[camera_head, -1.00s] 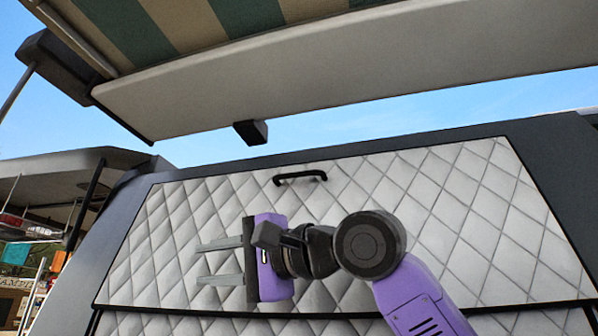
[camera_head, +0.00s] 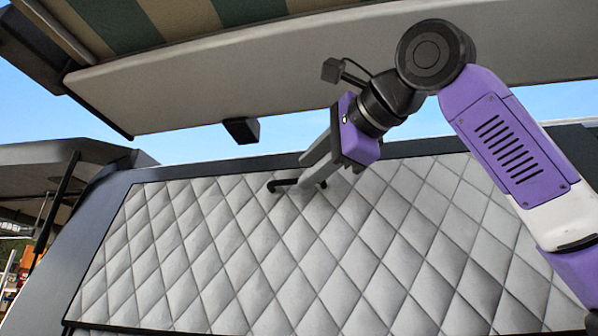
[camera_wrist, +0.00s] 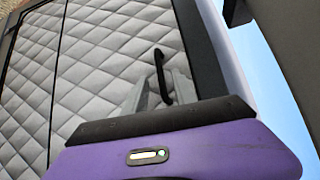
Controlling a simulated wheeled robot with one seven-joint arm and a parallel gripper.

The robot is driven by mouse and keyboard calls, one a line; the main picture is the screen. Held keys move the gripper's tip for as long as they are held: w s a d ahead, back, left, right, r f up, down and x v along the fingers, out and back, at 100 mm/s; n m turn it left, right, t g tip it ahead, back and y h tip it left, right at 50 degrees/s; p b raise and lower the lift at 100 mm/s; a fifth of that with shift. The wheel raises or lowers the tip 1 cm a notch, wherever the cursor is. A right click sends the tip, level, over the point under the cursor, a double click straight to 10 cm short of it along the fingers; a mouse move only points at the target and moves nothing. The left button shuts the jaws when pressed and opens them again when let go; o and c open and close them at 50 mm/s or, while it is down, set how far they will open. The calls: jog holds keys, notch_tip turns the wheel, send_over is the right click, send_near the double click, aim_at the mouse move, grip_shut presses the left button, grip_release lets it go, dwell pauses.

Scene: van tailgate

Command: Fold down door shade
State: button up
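The door shade (camera_head: 230,250) is a grey-white quilted panel in a dark frame, standing up and filling the lower part of the head view. It also fills much of the wrist view (camera_wrist: 95,65). A black bar handle (camera_head: 283,184) sits near its top edge. My gripper (camera_head: 309,170) is at the handle, its grey fingers partly covering the bar's right part. In the wrist view the handle (camera_wrist: 159,72) runs between my two fingers (camera_wrist: 161,92), which stand apart with gaps beside the bar. I cannot tell whether either finger touches it.
A raised grey panel (camera_head: 240,90) with a striped awning (camera_head: 170,20) overhangs from above. A small dark block (camera_head: 241,130) hangs under its edge, left of my gripper. Open sky shows between the overhang and the dark frame (camera_head: 230,163).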

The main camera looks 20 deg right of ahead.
jog(key=shift+p+x, duration=0.45)
jog(key=shift+x, duration=1.5)
grip_shut()
jog(key=shift+f, duration=0.1)
